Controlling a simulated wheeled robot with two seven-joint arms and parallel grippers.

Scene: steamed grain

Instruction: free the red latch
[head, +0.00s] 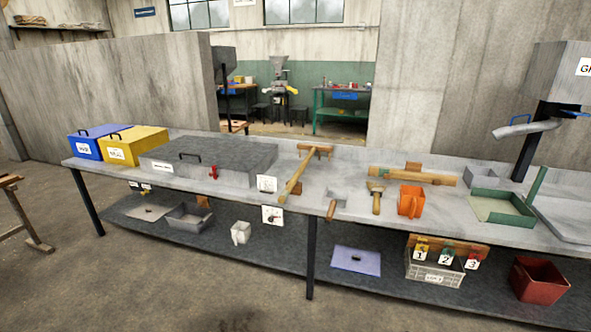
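The small red latch (213,172) sits at the front of a long grey lidded box (235,168) on the workbench. The box has a dark handle (190,156) on its lid and a white label on its front, left of the latch. The lid looks closed. The latch is too small to tell how it is fastened. Neither of my grippers is in view.
Blue (90,140) and yellow (137,146) lidded boxes stand left of the grey box. A wooden T-shaped tool (296,178), a mallet (376,198) and an orange jug (410,203) lie to its right. Trays and bins fill the lower shelf (290,248). Floor in front is clear.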

